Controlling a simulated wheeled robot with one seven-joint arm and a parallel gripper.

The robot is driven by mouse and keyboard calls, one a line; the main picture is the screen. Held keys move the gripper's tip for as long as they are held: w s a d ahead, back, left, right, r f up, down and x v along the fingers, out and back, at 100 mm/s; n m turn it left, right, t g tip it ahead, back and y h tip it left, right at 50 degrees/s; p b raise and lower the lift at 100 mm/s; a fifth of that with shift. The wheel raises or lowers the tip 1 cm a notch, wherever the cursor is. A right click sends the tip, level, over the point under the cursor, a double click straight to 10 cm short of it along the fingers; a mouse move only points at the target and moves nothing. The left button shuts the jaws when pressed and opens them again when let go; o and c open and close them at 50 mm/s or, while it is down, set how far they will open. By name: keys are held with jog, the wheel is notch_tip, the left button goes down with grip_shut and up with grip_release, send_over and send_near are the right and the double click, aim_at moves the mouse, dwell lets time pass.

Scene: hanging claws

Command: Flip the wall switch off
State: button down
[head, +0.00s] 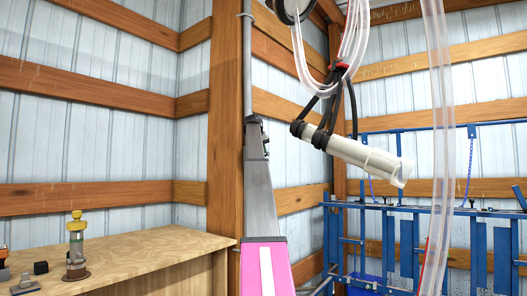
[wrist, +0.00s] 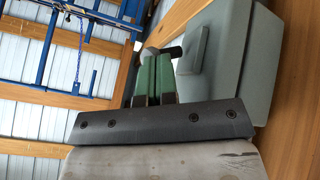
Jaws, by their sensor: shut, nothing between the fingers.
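The wall switch is a grey-green box (wrist: 240,75) on a wooden post, close on the right in the wrist view. A flat raised piece (wrist: 193,48) and a short dark stub (wrist: 174,51) show on its near side. My gripper (wrist: 153,58) has its green fingers shut and empty, with the tips beside the box, near the stub. Whether they touch it I cannot tell. In the head view my gripper (head: 256,128) is in front of the post (head: 225,120), at the foot of a grey conduit (head: 247,55). My arm hides most of the switch there.
A wooden bench (head: 130,255) with a yellow-topped brass fitting (head: 76,245) stands at lower left. A pale cylinder (head: 360,155) hangs from black straps to the right, near clear hanging tubes (head: 440,120). A blue metal rack (head: 420,235) stands behind them.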

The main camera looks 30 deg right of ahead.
aim_at(267, 155)
jog(key=shift+s+d+f+m+t+y, duration=0.1)
jog(key=shift+s+f+m+t+y, duration=0.2)
jog(key=shift+t, duration=0.4)
jog(key=shift+s, duration=0.15)
jog(key=t, duration=0.1)
jog(key=s+f+m+t+y, duration=0.1)
jog(key=t, duration=0.1)
jog(key=f+m+t, duration=0.1)
jog(key=t, duration=0.1)
jog(key=shift+s+d+f, duration=0.2)
jog(key=shift+d, duration=0.1)
jog(key=shift+w+f+m+t+y, duration=0.1)
jog(key=shift+f+m+t+y, duration=0.4)
jog(key=shift+t, duration=0.5)
jog(key=shift+r, duration=0.2)
jog(key=shift+r, duration=0.7)
